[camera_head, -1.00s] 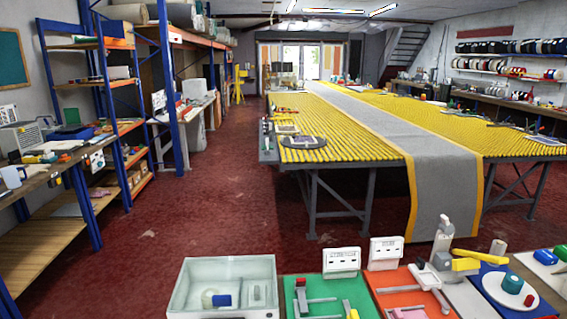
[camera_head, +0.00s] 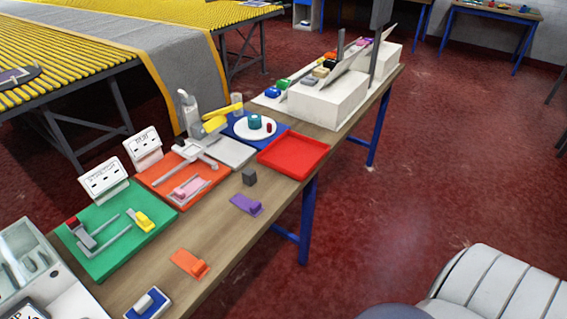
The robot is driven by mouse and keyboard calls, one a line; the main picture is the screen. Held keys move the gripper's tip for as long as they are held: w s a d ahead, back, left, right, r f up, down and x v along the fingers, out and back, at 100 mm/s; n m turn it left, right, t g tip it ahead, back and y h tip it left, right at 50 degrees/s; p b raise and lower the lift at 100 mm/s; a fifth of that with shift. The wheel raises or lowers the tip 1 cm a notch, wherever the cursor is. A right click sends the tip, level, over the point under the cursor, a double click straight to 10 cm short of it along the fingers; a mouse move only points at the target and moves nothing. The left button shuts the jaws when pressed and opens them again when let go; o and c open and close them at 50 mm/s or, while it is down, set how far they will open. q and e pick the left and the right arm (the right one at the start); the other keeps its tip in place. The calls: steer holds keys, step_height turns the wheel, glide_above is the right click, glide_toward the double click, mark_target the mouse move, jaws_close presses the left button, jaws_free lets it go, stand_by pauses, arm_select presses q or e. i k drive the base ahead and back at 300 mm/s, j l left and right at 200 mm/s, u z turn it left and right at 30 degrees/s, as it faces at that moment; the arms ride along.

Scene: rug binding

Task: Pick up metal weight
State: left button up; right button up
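A small dark grey block (camera_head: 249,177), which looks like the metal weight, sits on the bare wood of the workbench (camera_head: 225,215). It is just left of the red tray (camera_head: 293,155) and behind a purple clamp-like piece (camera_head: 246,205). Nothing touches it from above. Neither of my grippers shows in the head view.
A green mat (camera_head: 100,260) and an orange mat (camera_head: 160,185) hold fixtures and small parts. An orange piece (camera_head: 190,263) and a blue-and-white piece (camera_head: 148,303) lie at the front edge. A white box (camera_head: 328,97) stands beyond the tray.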

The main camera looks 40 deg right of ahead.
mark_target(249, 175)
steer(key=z, duration=0.85)
steer(key=u, duration=0.1)
steer(key=i+l, duration=0.05)
